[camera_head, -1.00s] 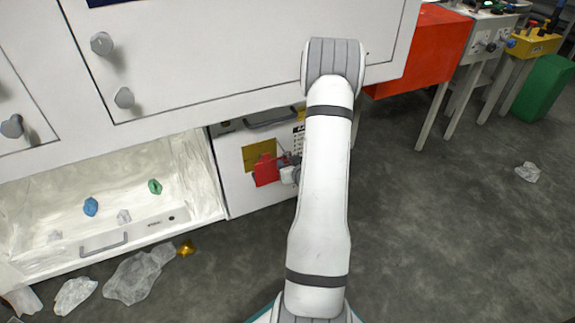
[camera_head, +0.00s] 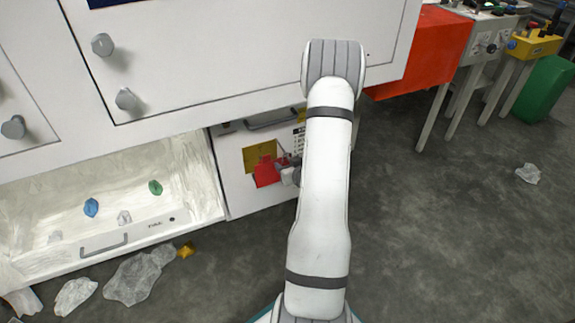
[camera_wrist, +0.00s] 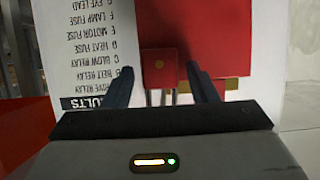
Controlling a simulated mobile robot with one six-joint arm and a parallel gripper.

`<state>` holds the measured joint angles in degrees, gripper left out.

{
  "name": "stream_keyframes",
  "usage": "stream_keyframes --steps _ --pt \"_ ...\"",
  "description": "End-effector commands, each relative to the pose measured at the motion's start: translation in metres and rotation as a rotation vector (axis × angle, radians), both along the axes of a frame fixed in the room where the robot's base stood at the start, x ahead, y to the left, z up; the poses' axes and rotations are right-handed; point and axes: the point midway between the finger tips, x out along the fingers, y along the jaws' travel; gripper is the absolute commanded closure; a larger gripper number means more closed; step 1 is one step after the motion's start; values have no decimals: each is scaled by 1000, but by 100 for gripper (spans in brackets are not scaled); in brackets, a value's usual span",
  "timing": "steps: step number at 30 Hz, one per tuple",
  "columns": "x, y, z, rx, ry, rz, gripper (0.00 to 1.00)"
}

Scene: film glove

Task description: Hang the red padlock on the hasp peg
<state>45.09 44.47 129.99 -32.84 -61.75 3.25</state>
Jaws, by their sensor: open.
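The red padlock (camera_wrist: 159,66) shows in the wrist view as a small red block with a dot on its face. Its metal shackle (camera_wrist: 165,97) points toward the bottom of that inverted picture. My gripper (camera_wrist: 160,69) is open, with one dark finger on each side of the padlock and gaps visible between. In the head view my gripper (camera_head: 290,176) is small and partly hidden behind my arm, at the white cabinet front. I cannot make out the hasp peg or whether the shackle is around it.
A larger red panel (camera_head: 266,173) hangs beside the gripper, in front of a yellow plate (camera_head: 258,151). A printed fault list (camera_wrist: 88,50) is on the white front. An open drawer (camera_head: 200,210) is at left. Crumpled clear film (camera_head: 138,278) lies on the floor.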

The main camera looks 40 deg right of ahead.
Motion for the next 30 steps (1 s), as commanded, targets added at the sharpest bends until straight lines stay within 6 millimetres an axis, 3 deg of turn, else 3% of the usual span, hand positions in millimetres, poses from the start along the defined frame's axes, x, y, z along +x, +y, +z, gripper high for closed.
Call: stream_keyframes --steps 5,12,18,26,30 --pt "-8 3 7 -1 -2 3 42" --pt "-46 11 24 1 0 -2 42" --pt "-66 16 31 0 -1 -1 42" --pt "-69 17 32 -1 -1 1 42" --pt "-62 21 57 -16 35 10 42"
